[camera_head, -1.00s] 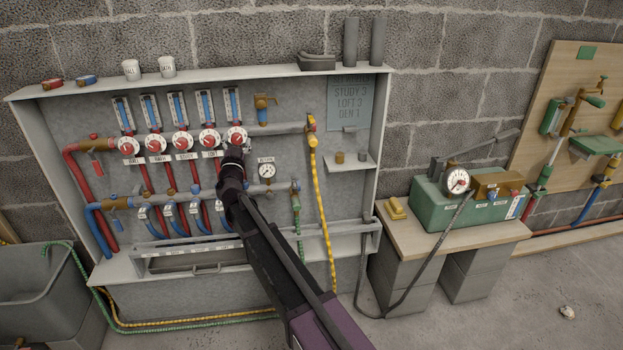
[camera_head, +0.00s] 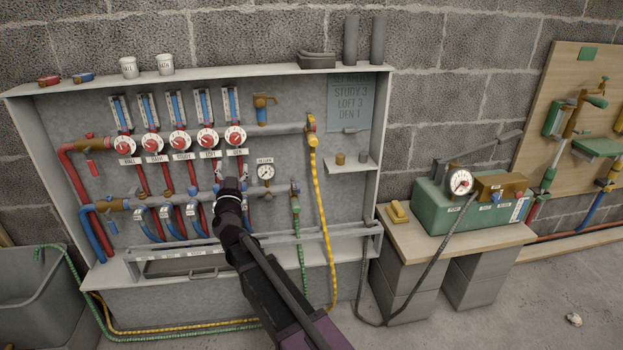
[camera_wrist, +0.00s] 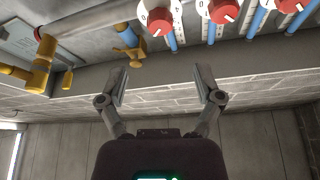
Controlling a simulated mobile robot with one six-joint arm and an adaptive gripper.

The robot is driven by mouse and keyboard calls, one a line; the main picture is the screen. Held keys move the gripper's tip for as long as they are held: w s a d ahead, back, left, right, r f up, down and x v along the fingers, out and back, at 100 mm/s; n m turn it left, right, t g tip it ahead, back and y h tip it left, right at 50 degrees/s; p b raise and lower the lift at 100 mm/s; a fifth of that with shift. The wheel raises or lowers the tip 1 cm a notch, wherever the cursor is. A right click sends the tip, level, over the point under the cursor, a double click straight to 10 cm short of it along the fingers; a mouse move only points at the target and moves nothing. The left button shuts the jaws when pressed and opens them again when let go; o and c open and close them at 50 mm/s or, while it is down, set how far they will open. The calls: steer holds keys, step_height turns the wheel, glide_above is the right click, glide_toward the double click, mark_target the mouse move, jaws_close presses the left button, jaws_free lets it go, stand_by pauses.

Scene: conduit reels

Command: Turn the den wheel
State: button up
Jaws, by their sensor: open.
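The den wheel (camera_head: 236,137) is the rightmost of a row of red knobs with white dials on the grey panel. Its DEN label (camera_head: 237,152) is just below it. In the wrist view, which looks upside down, the den wheel (camera_wrist: 158,18) is the leftmost knob at the top edge, partly cut off. My gripper (camera_head: 229,183) is below the wheel in the head view, apart from it. In the wrist view its two fingers (camera_wrist: 163,84) are spread, with nothing between them. A board (camera_head: 351,103) at upper right reads STUDY 3, LOFT 3, DEN 1.
Other knobs, such as the loft wheel (camera_head: 207,138), sit close to the left. A pressure gauge (camera_head: 265,172) and a brass valve (camera_head: 262,108) are to the right. A yellow hose (camera_head: 321,205) hangs further right. A rail (camera_head: 190,252) crosses the panel's lower front.

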steer(key=s+d+r+n+g+p, duration=0.1)
steer(key=s+d+n+g+p, duration=0.1)
steer(key=d+g+p, duration=0.3)
steer(key=s+d+r+n+g+y+p, duration=0.1)
steer(key=s+d+r+g+p, duration=0.1)
steer(key=s+d+g+p, duration=0.3)
steer(key=s+d+r+n+g+y+p, duration=0.1)
steer(key=s+d+g+p, duration=0.3)
steer(key=d+p, duration=0.8)
steer(key=shift+r+n+g+p, duration=0.25)
steer(key=shift+n+g+p, duration=0.45)
steer(key=shift+p, duration=1.2)
steer(key=shift+d, duration=0.1)
